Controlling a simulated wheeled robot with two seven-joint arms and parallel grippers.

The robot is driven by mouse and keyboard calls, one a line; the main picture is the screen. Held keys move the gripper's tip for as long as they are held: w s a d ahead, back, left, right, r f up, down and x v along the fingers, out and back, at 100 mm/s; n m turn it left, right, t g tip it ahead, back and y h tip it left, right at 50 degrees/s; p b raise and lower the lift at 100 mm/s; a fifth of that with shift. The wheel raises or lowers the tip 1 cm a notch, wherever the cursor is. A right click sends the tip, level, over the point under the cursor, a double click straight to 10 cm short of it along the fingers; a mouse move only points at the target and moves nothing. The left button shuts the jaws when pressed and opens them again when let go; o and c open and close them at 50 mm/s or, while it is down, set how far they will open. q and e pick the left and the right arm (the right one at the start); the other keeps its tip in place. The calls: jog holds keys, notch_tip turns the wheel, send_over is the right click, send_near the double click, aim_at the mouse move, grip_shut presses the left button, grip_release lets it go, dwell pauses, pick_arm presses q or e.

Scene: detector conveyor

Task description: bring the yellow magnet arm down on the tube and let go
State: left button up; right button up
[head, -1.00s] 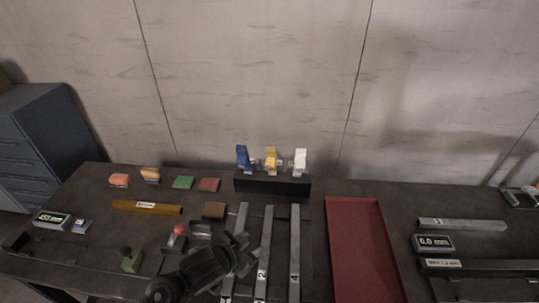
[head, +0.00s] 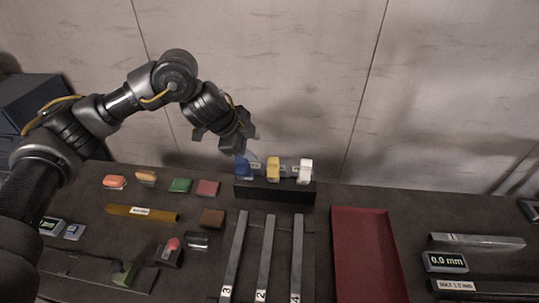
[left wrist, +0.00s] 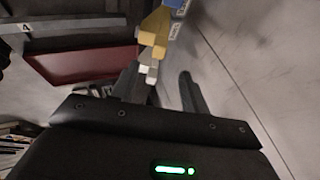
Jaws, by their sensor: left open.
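A yellow piece (head: 273,168), which looks like the magnet arm, stands upright between a blue piece (head: 242,167) and a white one (head: 305,171) on a black block (head: 274,191) at the back. It also shows in the left wrist view (left wrist: 155,32), just beyond the fingertips. Metal tubes (head: 266,255) marked 3, 2 and 4 lie side by side in front of the block; I cannot tell which is meant. My left gripper (head: 226,139) is open and empty, raised above and left of the yellow piece, near the blue one. My right gripper is out of view.
A red tray (head: 340,256) lies right of the tubes. A yellow bar (head: 165,215) and several small coloured blocks lie on the left. A 0.0 mm display (head: 445,262) and more metal bars are at the right. A wall stands close behind the table.

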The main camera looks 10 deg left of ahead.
aim_at(270, 160)
pick_arm(q)
jog(key=p+x, duration=0.3)
jog(key=x, duration=0.6)
jog(key=shift+w+d+f, duration=0.1)
jog(key=shift+w+d, duration=0.05)
jog(key=shift+d, duration=0.1)
jog(key=shift+w+d+f, duration=0.25)
jog(key=shift+f, duration=0.35)
